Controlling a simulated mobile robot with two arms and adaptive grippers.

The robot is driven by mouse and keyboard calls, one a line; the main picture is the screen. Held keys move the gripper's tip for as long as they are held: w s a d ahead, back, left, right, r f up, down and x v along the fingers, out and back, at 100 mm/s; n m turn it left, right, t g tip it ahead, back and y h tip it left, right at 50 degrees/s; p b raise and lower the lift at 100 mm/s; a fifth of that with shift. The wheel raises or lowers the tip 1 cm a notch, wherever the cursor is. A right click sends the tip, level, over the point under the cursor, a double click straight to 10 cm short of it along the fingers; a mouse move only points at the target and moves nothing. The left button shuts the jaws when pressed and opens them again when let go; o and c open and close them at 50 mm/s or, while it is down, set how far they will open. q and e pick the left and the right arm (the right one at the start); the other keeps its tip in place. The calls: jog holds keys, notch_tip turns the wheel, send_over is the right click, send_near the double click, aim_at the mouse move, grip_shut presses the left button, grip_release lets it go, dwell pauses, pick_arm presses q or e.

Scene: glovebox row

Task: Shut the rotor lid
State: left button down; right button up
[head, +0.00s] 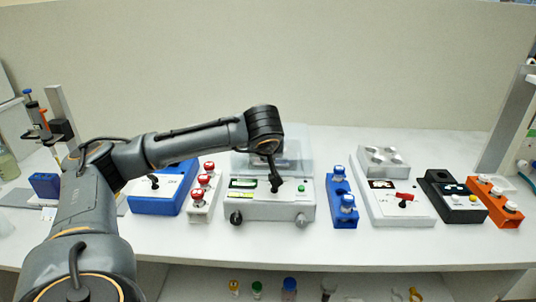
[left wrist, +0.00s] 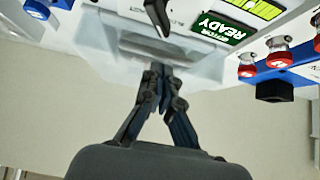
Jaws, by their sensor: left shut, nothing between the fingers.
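The white centrifuge-like unit (head: 235,207) stands mid-bench, with a translucent lid (head: 298,140) at its top rear. The lid also shows as a pale clear panel in the left wrist view (left wrist: 190,70). I cannot tell how far open the lid is. My left gripper (head: 275,184) reaches in from the left, in front of the lid and over the unit's front panel in the head view. In the left wrist view the left gripper (left wrist: 155,72) is shut and empty, its tips overlapping the lid; contact is unclear. My right gripper is not in view.
The unit has a green READY display (left wrist: 222,28). A rack with red-capped vials (head: 200,208) stands left of it, and a blue rack (head: 341,212) stands right.

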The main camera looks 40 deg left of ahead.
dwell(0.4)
pick_arm(q)
notch_tip(320, 180, up, 5)
jog(key=p, duration=0.4)
jog(key=s+d+f+b, duration=0.4)
jog(key=s+d+f, duration=0.2)
jog(key=s, duration=0.1)
jog(key=shift+b, duration=0.3)
